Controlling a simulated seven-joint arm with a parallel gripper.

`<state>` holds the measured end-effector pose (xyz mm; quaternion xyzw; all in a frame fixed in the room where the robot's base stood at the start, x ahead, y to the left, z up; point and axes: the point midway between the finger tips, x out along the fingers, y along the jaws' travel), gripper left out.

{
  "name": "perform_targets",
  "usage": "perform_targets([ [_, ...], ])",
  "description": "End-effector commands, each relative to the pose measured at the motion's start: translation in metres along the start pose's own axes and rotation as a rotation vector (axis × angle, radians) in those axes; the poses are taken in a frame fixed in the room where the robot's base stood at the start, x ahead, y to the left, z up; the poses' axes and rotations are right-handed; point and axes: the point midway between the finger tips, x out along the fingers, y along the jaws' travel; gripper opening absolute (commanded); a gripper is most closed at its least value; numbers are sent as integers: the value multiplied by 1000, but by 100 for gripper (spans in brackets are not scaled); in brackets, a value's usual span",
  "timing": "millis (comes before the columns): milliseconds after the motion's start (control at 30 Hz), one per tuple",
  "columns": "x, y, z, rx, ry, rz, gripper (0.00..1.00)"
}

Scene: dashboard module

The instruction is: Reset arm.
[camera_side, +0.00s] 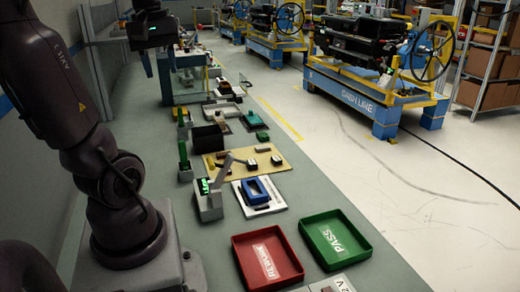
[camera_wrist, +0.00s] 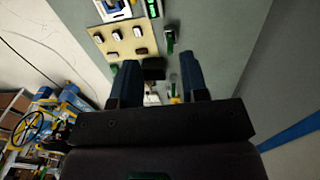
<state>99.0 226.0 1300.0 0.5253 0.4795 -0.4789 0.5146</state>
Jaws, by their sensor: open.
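My gripper (camera_wrist: 160,82) is in the wrist view, its two dark blue fingers spread apart with nothing between them. It hangs high above the bench, well clear of the parts. In the side view my gripper shows at the upper left, in front of the wall, and its fingertips are too small and dark there to make out well. Below the fingers in the wrist view lie a black block (camera_wrist: 153,68) and a beige board (camera_wrist: 124,40) with small parts on it. The same beige board (camera_side: 262,178) lies mid-bench in the side view.
A red tray (camera_side: 240,262) labelled REWORK and a green tray (camera_side: 366,244) labelled PASS sit at the bench's near end. A blue frame (camera_side: 256,191) lies on a white plate. A grey lever device (camera_side: 208,205) stands beside it. Blue carts (camera_side: 350,100) stand across the aisle.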

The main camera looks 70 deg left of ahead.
Motion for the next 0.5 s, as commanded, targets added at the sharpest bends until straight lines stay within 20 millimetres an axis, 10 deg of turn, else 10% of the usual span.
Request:
perform_targets([
  [233, 14, 13, 2, 188, 59, 36, 41],
  [500, 42, 88, 101, 922, 215, 169, 41],
])
